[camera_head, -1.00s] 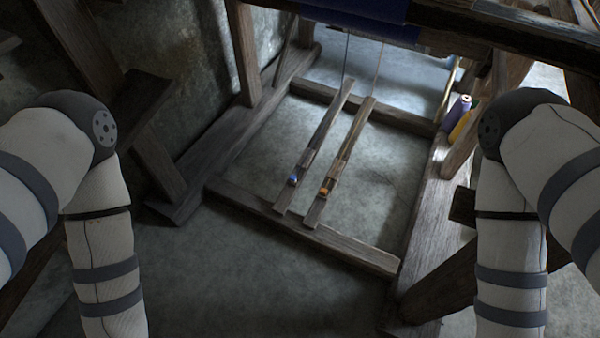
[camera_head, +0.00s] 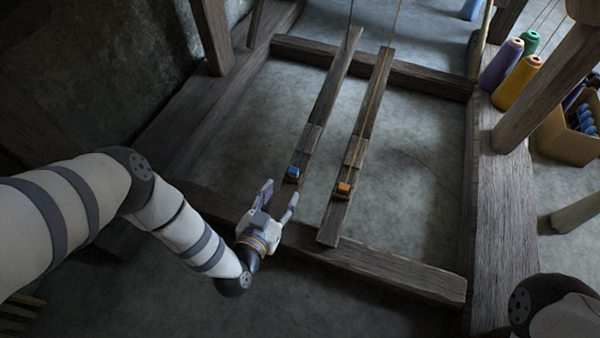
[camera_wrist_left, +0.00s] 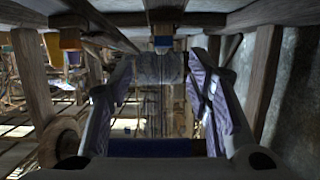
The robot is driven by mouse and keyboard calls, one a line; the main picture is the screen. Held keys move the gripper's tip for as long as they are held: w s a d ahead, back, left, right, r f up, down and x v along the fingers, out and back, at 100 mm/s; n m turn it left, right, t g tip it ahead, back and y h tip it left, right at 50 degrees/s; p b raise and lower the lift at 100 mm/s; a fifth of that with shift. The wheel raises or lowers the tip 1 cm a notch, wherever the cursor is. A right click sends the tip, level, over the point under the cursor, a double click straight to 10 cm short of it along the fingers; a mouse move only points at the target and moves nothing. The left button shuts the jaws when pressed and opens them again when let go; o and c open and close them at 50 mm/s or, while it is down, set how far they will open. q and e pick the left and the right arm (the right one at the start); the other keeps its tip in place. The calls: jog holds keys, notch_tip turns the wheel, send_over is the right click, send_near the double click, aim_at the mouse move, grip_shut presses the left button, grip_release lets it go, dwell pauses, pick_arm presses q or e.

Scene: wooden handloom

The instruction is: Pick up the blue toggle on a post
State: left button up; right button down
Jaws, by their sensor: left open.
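The blue toggle (camera_head: 293,172) sits at the near end of the left of two wooden treadles. It also shows in the left wrist view (camera_wrist_left: 162,44) as a small blue block at top centre, between my fingers. Its post is too small to make out. My left gripper (camera_head: 279,194) is open and empty, just on the near side of the blue toggle and apart from it, with its fingers pointing toward it. My right gripper is out of view; only part of my right arm shows at bottom right.
An orange toggle (camera_head: 344,188) sits on the right treadle (camera_head: 370,105). The loom's front crossbar (camera_head: 390,272) runs under my left gripper. Purple (camera_head: 502,63), green and yellow thread cones stand at the right, near a cardboard box (camera_head: 566,140). Bare floor shows between the beams.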

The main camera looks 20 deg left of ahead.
aim_at(292, 173)
pick_arm(q)
jog(key=b+x, duration=0.1)
jog(key=x, duration=0.1)
jog(key=b+x, duration=0.1)
jog(key=x, duration=0.2)
jog(key=b+x, duration=0.2)
jog(key=x, duration=0.1)
jog(key=shift+w+a+f, duration=0.2)
jog(key=shift+a+f, duration=0.05)
jog(key=shift+a, duration=0.05)
jog(key=shift+w, duration=0.15)
jog(key=shift+r, duration=0.1)
jog(key=c, duration=0.9)
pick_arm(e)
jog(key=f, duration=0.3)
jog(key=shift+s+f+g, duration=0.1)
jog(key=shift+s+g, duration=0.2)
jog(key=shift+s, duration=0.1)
